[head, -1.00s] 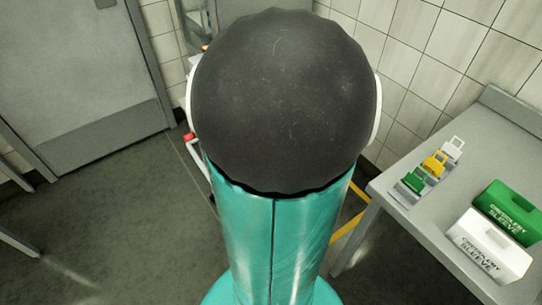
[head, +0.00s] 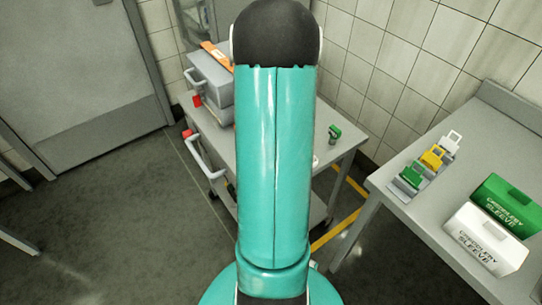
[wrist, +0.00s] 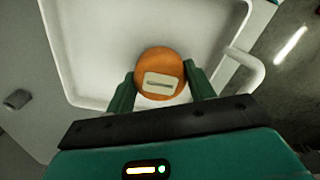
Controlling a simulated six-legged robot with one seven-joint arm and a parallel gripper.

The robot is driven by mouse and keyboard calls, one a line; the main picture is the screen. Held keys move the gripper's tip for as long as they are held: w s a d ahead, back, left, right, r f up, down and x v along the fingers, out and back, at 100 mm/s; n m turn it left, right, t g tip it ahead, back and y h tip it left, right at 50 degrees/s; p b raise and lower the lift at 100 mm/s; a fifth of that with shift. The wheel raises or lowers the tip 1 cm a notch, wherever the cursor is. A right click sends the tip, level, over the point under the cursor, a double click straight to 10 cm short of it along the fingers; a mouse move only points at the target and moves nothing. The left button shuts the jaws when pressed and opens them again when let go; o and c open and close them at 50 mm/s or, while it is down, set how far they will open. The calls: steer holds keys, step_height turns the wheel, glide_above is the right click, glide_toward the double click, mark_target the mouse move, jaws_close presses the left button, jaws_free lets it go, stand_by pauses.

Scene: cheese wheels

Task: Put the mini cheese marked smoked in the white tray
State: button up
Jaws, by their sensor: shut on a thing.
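A small round orange mini cheese (wrist: 160,75) with a pale label shows in the wrist view. The marking on the label is too small to read. My gripper (wrist: 161,85) is shut on it, with a green finger at each side. The white tray (wrist: 95,60) lies beneath, with the cheese over the front part of its floor. I cannot tell whether the cheese touches the tray. In the head view my own arm hides the gripper, the cheese and the tray.
A grey cart (head: 334,153) stands behind my arm, with a grey box (head: 208,82) and a small green item (head: 334,133) on it. The right table (head: 410,222) holds a row of small clips (head: 432,158), a green sleeve box (head: 507,205) and a white one (head: 486,238).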

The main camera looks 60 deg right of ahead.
steer(key=shift+f, duration=0.3)
steer(key=shift+f, duration=0.2)
steer(key=o, duration=1)
step_height(320, 180, up, 12)
steer(key=shift+r, duration=0.2)
